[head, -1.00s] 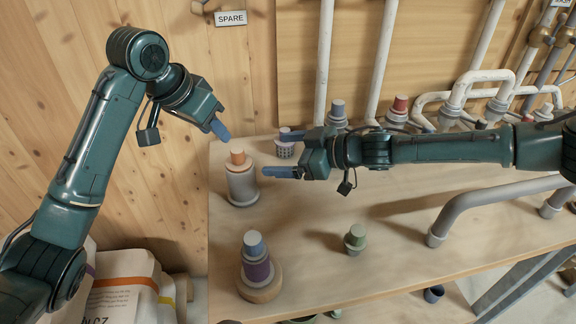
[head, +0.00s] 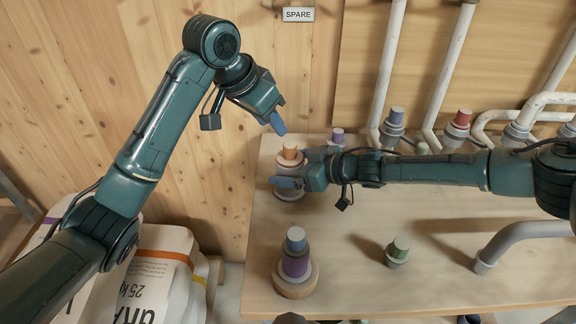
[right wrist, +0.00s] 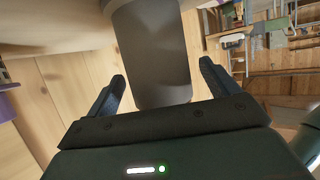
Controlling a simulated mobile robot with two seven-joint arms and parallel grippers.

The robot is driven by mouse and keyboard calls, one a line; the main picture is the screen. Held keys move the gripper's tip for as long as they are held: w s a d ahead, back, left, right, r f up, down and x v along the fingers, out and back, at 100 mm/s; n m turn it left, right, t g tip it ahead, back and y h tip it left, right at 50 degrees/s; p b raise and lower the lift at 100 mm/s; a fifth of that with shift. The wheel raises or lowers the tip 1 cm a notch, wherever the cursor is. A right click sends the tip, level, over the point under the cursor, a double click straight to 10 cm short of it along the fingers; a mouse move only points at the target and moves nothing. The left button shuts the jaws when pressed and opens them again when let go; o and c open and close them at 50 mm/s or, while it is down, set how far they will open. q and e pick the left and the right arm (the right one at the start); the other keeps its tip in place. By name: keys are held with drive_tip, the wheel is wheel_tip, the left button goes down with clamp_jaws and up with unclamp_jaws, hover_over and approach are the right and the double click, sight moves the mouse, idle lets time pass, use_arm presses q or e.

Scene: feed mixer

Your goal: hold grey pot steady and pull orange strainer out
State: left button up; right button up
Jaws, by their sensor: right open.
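The grey pot (head: 287,168) stands near the far left of the table in the head view, with the orange strainer (head: 290,152) sticking up from its top. My right gripper (head: 296,169) is at the pot, its fingers open to either side of it. In the right wrist view a grey cylinder (right wrist: 150,55), apparently the pot, lies between the two spread fingers, with gaps showing on both sides. My left gripper (head: 277,123) hangs just above and left of the strainer, apart from it. Only one blue fingertip shows clearly, so its opening is hidden.
A stack with blue and purple parts on a wooden base (head: 296,284) stands at the front left of the table. A green-topped cup (head: 397,252) is right of it. Pipes and cups line the back.

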sight(290, 144)
drive_tip(key=shift+w+a+f, duration=0.25)
drive_tip(key=shift+w+a, duration=0.1)
drive_tip(key=shift+a, duration=0.2)
drive_tip(key=shift+c, duration=0.2)
use_arm(q)
drive_tip(key=shift+o, duration=0.4)
use_arm(e)
drive_tip(key=c, duration=1.3)
use_arm(q)
drive_tip(key=shift+o, duration=1.2)
drive_tip(key=shift+w+d+n, duration=0.25)
drive_tip(key=shift+d+n, duration=0.05)
drive_tip(key=shift+d, duration=0.05)
use_arm(e)
drive_tip(key=shift+o, duration=0.2)
use_arm(q)
drive_tip(key=w+d+n+g, duration=0.1)
drive_tip(key=d+n+y, duration=0.1)
drive_tip(key=n, duration=0.1)
drive_tip(key=w+d+n+g+y, duration=0.1)
drive_tip(key=shift+w+d+r+g, duration=0.3)
drive_tip(key=shift+d+r, duration=0.05)
drive_tip(key=f+n, duration=0.2)
drive_tip(key=f, duration=0.1)
drive_tip(key=f+n+g+y, duration=0.1)
drive_tip(key=f+n, duration=0.2)
drive_tip(key=w+f+n+y, duration=0.1)
drive_tip(key=f+n, duration=0.2)
drive_tip(key=shift+a+g, duration=0.15)
drive_tip(key=shift+g, duration=0.15)
